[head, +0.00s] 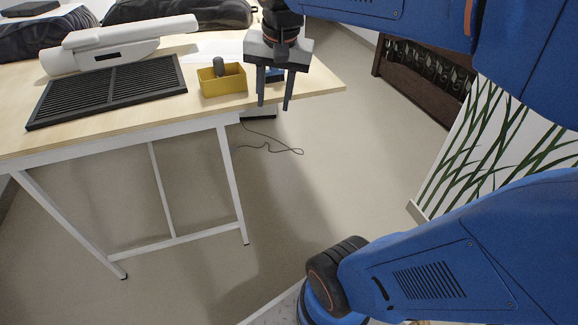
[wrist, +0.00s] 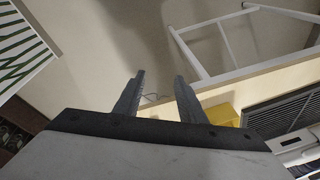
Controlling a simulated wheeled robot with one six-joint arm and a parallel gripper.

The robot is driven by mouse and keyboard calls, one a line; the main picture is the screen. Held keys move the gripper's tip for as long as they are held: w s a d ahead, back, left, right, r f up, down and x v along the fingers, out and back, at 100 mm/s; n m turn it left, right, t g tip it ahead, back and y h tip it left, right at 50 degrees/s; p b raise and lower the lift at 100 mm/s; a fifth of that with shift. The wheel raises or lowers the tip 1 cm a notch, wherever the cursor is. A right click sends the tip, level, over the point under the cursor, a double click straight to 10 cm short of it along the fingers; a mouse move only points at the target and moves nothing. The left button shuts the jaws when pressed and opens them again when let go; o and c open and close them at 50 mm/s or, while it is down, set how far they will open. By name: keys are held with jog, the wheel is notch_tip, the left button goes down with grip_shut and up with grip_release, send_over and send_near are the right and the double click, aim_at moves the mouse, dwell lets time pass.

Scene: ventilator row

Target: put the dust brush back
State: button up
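I cannot pick out the dust brush for certain. A small blue and dark thing (head: 275,74) lies on the table just right of the yellow box, partly hidden behind my gripper's fingers. A dark grey rounded upright piece (head: 219,66) shows inside the yellow box (head: 223,87); its lower part is hidden by the wall. My gripper (head: 273,106) points down near the table's front right part, right of the box. Its two fingers are apart with nothing between them, as the wrist view also shows (wrist: 160,76). The box (wrist: 221,115) is right of the fingers there.
A black slatted grille (head: 108,92) lies on the wooden table (head: 130,122), with a white long device (head: 125,45) behind it. Dark bags (head: 180,12) lie farther back. A thin cable (head: 275,145) lies on the floor. The floor in front is clear.

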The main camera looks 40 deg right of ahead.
jog(key=s+a+f+n+t, duration=0.2)
jog(key=s+a+f+n, duration=0.1)
jog(key=s+f+n, duration=0.5)
jog(key=s+f, duration=0.3)
jog(key=shift+s+a+f, duration=0.15)
jog(key=shift+s+a, duration=0.1)
jog(key=shift+a, duration=0.15)
dwell(0.6)
